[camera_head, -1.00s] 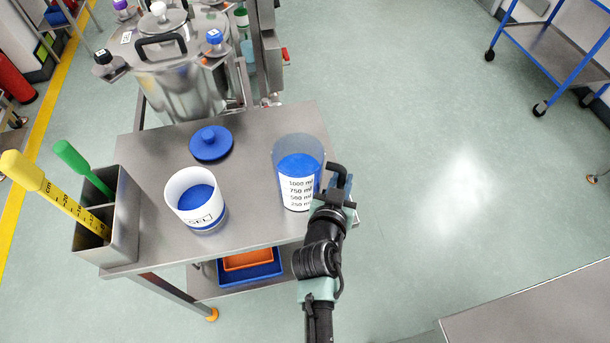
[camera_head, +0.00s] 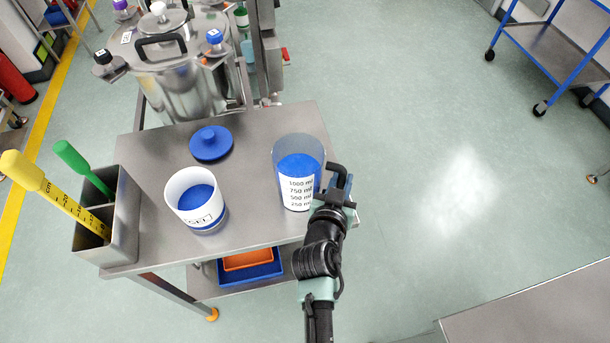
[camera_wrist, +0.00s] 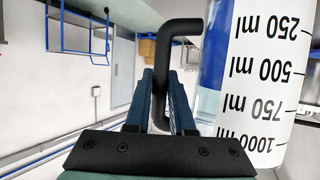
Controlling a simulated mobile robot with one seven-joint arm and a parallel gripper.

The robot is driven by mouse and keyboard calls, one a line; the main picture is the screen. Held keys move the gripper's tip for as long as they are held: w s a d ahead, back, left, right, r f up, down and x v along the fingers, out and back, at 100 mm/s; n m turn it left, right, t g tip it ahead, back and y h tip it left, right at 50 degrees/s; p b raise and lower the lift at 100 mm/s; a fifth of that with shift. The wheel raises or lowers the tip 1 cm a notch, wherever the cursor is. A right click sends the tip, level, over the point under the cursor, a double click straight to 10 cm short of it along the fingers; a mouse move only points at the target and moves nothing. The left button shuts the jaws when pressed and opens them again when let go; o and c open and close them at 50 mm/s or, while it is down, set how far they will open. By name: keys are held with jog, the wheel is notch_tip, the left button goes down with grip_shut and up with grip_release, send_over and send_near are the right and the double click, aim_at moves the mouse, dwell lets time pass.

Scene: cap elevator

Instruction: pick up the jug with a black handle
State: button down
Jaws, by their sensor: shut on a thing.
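The clear jug (camera_head: 298,170) stands upright on the steel table's right part, with blue contents and a white volume label. Its black handle (camera_head: 337,174) sticks out on the right side. In the wrist view the jug (camera_wrist: 265,80) is at the right, its label upside down, and the handle (camera_wrist: 178,28) runs down between the fingers. My gripper (camera_wrist: 165,85) is shut on the handle, one finger on each side. In the head view my gripper (camera_head: 336,193) is at the handle, with the fingers partly hidden by my arm.
A white labelled tub (camera_head: 188,181) and a blue lid (camera_head: 211,144) are on the steel table (camera_head: 250,225) left of the jug. A metal holder (camera_head: 122,225) with tools stands at the left edge. A steel vessel (camera_head: 183,88) is behind. Open floor lies right.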

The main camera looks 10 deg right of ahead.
aim_at(343, 166)
jog(key=shift+w+r, duration=0.15)
jog(key=shift+r, duration=0.2)
notch_tip(343, 166, up, 10)
jog(key=shift+f+p, duration=0.1)
jog(key=shift+p, duration=0.25)
jog(key=shift+a, duration=0.1)
dwell(1.5)
